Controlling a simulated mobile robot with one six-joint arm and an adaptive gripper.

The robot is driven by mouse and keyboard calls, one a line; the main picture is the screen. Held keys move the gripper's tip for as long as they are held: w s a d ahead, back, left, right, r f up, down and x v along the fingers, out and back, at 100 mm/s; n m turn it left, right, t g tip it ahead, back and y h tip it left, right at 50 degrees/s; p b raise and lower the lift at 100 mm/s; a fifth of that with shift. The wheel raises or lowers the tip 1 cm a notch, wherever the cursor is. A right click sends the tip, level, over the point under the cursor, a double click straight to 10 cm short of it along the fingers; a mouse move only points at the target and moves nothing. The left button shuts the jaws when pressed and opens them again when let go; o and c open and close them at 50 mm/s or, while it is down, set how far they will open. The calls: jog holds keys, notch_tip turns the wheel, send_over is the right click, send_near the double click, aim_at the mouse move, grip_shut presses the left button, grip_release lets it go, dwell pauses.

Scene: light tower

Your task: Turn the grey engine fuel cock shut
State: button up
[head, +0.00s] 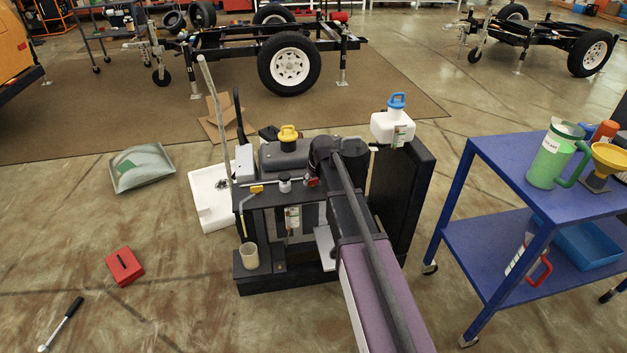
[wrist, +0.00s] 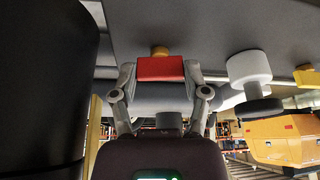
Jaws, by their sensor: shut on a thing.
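In the wrist view, my gripper (wrist: 160,76) has one finger on each side of a red block-shaped handle (wrist: 160,68) and is shut on it. A brass-coloured stub (wrist: 159,50) shows just beyond the handle. In the head view, the red handle (head: 313,182) shows at the right end of a thin pipe on top of the dark engine unit, beside my arm. My arm hides most of the gripper there. I cannot make out a grey cock handle; the handle in the jaws is red.
A white-and-dark filter (head: 285,184) and a yellow lever (head: 257,189) sit left on the same pipe. A yellow-capped tank (head: 288,140) and a white blue-capped can (head: 393,125) stand near. A beige cup (head: 249,255) stands low left. A blue cart (head: 520,205) is at right.

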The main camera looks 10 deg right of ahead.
jog(key=shift+m+h, duration=0.5)
jog(key=shift+m, duration=0.8)
jog(key=o, duration=0.9)
jog(key=shift+n, duration=0.4)
